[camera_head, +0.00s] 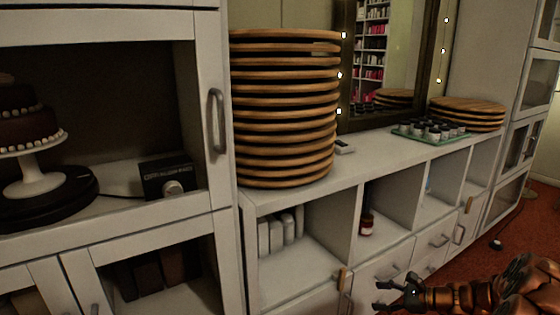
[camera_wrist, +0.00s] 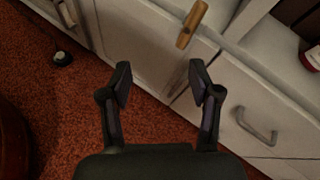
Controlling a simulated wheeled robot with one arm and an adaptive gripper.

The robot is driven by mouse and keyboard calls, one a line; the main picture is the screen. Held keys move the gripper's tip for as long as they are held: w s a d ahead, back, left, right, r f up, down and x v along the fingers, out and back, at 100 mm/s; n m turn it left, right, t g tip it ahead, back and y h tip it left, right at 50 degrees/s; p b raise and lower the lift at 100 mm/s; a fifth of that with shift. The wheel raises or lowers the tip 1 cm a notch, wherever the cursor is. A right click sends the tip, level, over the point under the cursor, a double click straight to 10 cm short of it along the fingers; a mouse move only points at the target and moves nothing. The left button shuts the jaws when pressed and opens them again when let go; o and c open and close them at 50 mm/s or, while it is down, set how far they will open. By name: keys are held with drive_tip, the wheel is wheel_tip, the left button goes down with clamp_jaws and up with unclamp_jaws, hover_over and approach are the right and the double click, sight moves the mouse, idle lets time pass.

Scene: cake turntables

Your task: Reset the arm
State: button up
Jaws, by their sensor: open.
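My gripper (camera_head: 382,296) is at the lower right of the head view, in front of the low white cabinet's drawers and doors. In the wrist view my gripper (camera_wrist: 158,84) has its two dark fingers spread apart with nothing between them. Beyond the fingers are a white cabinet front (camera_wrist: 150,50) and a wooden handle (camera_wrist: 192,24). The orange and black arm (camera_head: 480,292) is mine and reaches in from the lower right corner.
A tall stack of wooden turntables (camera_head: 285,110) stands on the white counter (camera_head: 375,155). A green tray of small jars (camera_head: 430,134) and a shorter stack (camera_head: 467,112) stand further back. A cake (camera_head: 25,115) sits in the left cabinet. Red carpet (camera_head: 530,225) is open at right.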

drive_tip(key=s+a+r+n+g+h+p, duration=0.1)
drive_tip(key=s+a+r+n+g+p, duration=0.35)
drive_tip(key=r, duration=0.65)
drive_tip(key=s+a+r+n+g+h+p, duration=0.1)
drive_tip(key=s+a+r+n+p, duration=0.4)
drive_tip(key=s+a+r, duration=0.4)
drive_tip(key=s+a+r+n+g+p, duration=0.3)
drive_tip(key=s+a+r+p, duration=0.3)
drive_tip(key=r, duration=0.6)
drive_tip(key=s+d+r+n+h+p, duration=0.3)
drive_tip(key=s+r+n+h+p, duration=0.1)
drive_tip(key=s+r+p, duration=0.5)
drive_tip(key=s+d+r+n+h+p, duration=0.4)
drive_tip(key=s+r+p, duration=0.6)
drive_tip(key=s, duration=0.5)
wheel_tip(320, 180, up, 3)
drive_tip(key=shift+d+f+h, duration=0.15)
drive_tip(key=shift+h, duration=0.55)
drive_tip(key=shift+n, duration=0.25)
